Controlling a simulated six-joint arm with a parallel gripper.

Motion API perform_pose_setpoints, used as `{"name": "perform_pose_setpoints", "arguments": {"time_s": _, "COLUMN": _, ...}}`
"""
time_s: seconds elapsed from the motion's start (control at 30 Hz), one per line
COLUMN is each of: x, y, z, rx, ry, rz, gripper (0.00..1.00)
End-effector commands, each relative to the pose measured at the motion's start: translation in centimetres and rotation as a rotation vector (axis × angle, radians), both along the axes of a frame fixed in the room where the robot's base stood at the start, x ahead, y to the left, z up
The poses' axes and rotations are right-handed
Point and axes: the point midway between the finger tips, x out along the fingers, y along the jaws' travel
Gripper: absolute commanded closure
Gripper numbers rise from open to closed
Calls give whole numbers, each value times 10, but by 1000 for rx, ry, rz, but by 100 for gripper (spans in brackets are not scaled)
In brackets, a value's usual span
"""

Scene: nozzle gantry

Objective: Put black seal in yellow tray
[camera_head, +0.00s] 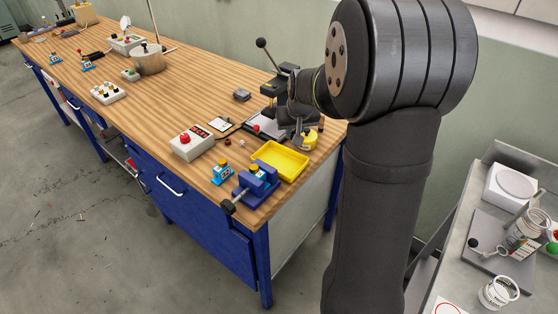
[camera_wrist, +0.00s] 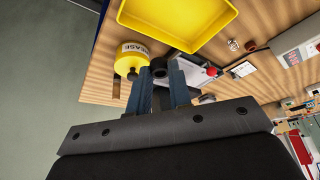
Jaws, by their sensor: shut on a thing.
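The yellow tray (camera_head: 268,168) sits on the wooden bench near its right end and looks empty. It also shows at the top of the wrist view (camera_wrist: 180,38). My gripper (camera_wrist: 163,80) is shut on the black seal (camera_wrist: 158,68), a small dark ring between the fingertips. In the head view my gripper (camera_head: 300,130) is behind the tray, off to its upper right. The seal cannot be made out there. In the wrist view the seal is just below the tray's edge in the picture, outside its outline.
A yellow grease pot (camera_wrist: 131,57) is close beside my gripper. A blue vise (camera_head: 256,186) stands in front of the tray. A white box with a red button (camera_head: 192,143) is to its left. A black lever press (camera_head: 276,84) stands behind.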

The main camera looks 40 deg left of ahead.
Motion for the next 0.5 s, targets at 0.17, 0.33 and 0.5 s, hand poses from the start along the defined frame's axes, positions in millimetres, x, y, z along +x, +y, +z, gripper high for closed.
{"name": "perform_pose_setpoints", "arguments": {"time_s": 0.17, "x": 2, "y": -18, "z": 2, "rx": 0, "ry": -1, "rz": -192, "gripper": 100}}
{"name": "perform_pose_setpoints", "arguments": {"time_s": 0.33, "x": 5, "y": -30, "z": 4, "rx": 1, "ry": 0, "rz": -341, "gripper": 100}}
{"name": "perform_pose_setpoints", "arguments": {"time_s": 0.5, "x": 6, "y": -37, "z": 5, "rx": 0, "ry": 1, "rz": -425, "gripper": 100}}
